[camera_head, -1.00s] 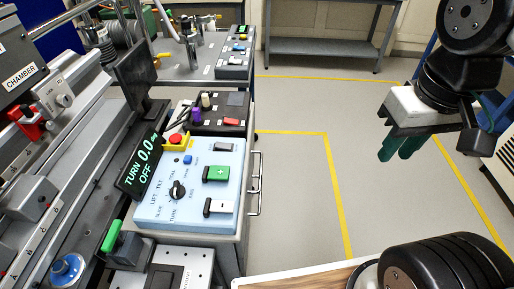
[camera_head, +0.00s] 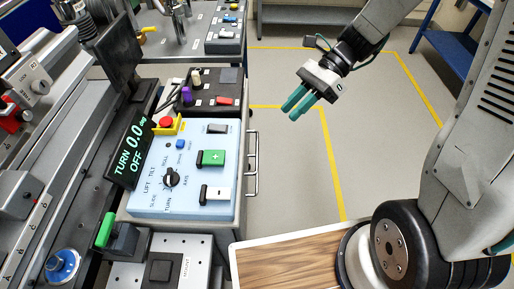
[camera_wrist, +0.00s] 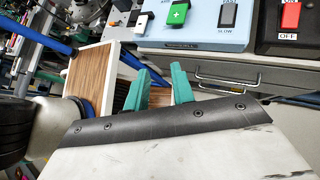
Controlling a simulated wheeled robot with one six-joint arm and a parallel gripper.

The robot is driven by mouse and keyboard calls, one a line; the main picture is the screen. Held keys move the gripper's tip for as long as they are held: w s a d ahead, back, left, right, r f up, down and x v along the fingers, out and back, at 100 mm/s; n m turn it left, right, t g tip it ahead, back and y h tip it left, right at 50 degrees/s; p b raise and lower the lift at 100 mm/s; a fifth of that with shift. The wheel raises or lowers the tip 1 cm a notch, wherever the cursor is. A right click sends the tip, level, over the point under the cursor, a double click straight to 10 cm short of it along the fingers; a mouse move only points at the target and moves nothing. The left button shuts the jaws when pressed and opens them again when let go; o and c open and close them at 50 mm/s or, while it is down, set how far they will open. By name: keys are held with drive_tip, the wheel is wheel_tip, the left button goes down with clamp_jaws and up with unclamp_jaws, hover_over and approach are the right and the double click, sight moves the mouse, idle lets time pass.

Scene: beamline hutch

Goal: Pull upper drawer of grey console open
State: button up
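The grey console (camera_head: 228,240) stands left of centre in the head view, with a light blue control panel (camera_head: 150,195) on top. Metal bar handles (camera_head: 252,165) stick out from its right side, seen from above; the drawer fronts are mostly hidden there. The wrist view shows a grey drawer front (camera_wrist: 210,68) below the panel, with a bar handle (camera_wrist: 228,82) on it. My gripper (camera_head: 290,113) has two teal fingers, apart and empty, in the air right of the console. In the wrist view my gripper (camera_wrist: 160,68) points toward the console, its fingertips left of the handle and not touching it.
A black control box (camera_head: 215,90) sits behind the blue panel. A wood-topped surface (camera_head: 290,262) lies at the front. The floor (camera_head: 285,150) right of the console is clear, marked with yellow lines. A blue-framed shelf (camera_head: 445,45) stands at the back right.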

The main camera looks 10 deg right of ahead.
drive_tip(key=w+f+m+t+y, duration=0.1)
drive_tip(key=w+f+m+y, duration=0.15)
drive_tip(key=f+m, duration=0.3)
drive_tip(key=w+f+m+t+y, duration=0.1)
drive_tip(key=w+f+m+y, duration=0.1)
drive_tip(key=w+f+m, duration=0.4)
drive_tip(key=m+t+y, duration=0.1)
drive_tip(key=m+t, duration=0.4)
drive_tip(key=m, duration=0.5)
approach(257, 147)
drive_tip(key=a+f, duration=0.1)
drive_tip(key=a, duration=0.2)
drive_tip(key=x, duration=0.7)
drive_tip(key=shift+w+f, duration=0.1)
drive_tip(key=shift+w, duration=0.15)
clamp_jaws()
